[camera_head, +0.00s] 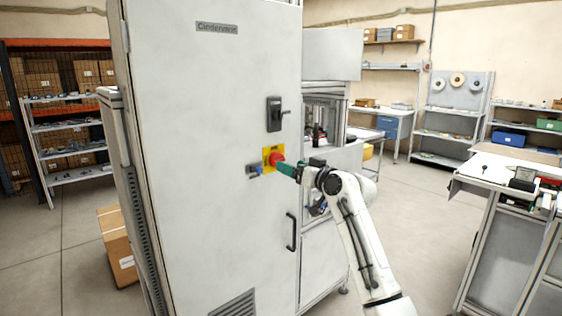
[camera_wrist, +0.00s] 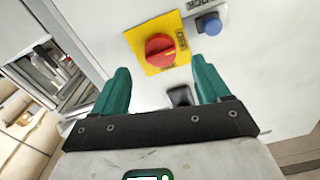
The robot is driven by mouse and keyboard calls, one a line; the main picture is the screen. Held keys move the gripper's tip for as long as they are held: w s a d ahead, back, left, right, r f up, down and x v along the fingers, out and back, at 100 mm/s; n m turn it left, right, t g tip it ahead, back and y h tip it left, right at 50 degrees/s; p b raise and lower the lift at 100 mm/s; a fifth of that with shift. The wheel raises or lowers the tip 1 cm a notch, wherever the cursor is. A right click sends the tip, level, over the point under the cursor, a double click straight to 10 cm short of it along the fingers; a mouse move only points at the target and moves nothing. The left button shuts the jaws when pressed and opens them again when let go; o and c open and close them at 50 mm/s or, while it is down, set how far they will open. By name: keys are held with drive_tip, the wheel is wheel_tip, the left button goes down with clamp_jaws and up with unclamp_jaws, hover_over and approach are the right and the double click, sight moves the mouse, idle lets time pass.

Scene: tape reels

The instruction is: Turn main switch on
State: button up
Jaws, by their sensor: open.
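The main switch is a red rotary knob (camera_head: 277,159) on a yellow plate (camera_head: 266,161), on the front of a tall grey-white cabinet (camera_head: 200,120). In the wrist view, the red knob (camera_wrist: 160,50) sits on its yellow plate (camera_wrist: 133,37). The plate's right side reads "OFF", and a small light mark on the knob appears to point toward it. My gripper (camera_wrist: 160,66), with green fingers, is open and empty. Its fingers lie to either side below the knob in that view, apparently not touching it. In the head view, my gripper (camera_head: 284,169) is close at the switch's right.
A blue button (camera_wrist: 208,24) sits beside the switch and also shows in the head view (camera_head: 256,170). A black door latch (camera_head: 274,114) is above, and a black handle (camera_head: 292,232) below. A cardboard box (camera_head: 115,245) stands left. Open floor (camera_head: 425,220) lies right.

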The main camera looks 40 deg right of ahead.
drive_tip(key=w, duration=0.6)
drive_tip(key=shift+a+p, duration=0.15)
drive_tip(key=shift+p, duration=0.2)
drive_tip(key=shift+w, duration=0.1)
drive_tip(key=shift+c, duration=0.3)
drive_tip(key=c, duration=1)
